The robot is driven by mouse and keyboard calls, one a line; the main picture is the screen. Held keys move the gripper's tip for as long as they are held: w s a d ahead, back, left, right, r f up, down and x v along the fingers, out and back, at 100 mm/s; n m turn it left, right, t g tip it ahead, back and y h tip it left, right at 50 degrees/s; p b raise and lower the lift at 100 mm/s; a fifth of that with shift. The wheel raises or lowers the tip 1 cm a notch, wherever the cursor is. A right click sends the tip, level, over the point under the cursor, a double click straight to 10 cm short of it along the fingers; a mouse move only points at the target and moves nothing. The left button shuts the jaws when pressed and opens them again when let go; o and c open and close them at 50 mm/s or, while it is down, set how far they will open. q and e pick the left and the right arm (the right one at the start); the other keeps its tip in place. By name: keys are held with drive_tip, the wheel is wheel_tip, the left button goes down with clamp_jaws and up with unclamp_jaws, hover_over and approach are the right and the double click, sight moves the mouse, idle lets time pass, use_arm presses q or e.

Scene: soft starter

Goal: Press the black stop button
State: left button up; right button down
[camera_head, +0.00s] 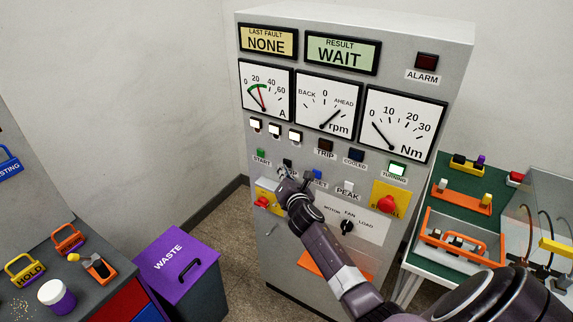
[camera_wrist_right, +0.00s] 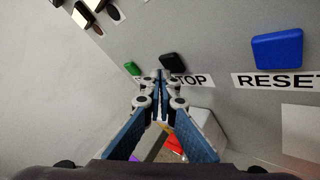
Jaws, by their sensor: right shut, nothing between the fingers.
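The black stop button (camera_head: 288,162) is on the grey cabinet front, between the green START button (camera_head: 261,153) and the blue RESET button (camera_head: 317,174). In the right wrist view the black button (camera_wrist_right: 174,62) shows just beyond my fingertips, slightly to the right. My right gripper (camera_head: 283,172) is shut and empty, pointing at the panel just below the button. Its fingertips (camera_wrist_right: 162,76) overlap the start of the STOP label (camera_wrist_right: 190,80) in that view. I cannot tell whether they touch the panel. My left gripper is out of view.
A red knob on a yellow plate (camera_head: 387,202), a white PEAK button (camera_head: 348,187) and a black rotary knob (camera_head: 347,227) are nearby on the panel. A purple waste bin (camera_head: 165,258) stands left. A green-topped table (camera_head: 447,190) is right.

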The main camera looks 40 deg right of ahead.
drive_tip(key=shift+s+a, duration=0.1)
drive_tip(key=shift+a, duration=0.2)
drive_tip(key=a, duration=0.1)
drive_tip(key=s+a, duration=0.1)
drive_tip(key=a, duration=0.1)
drive_tip(key=s+a, duration=0.1)
drive_tip(key=shift+a, duration=0.3)
idle(0.8)
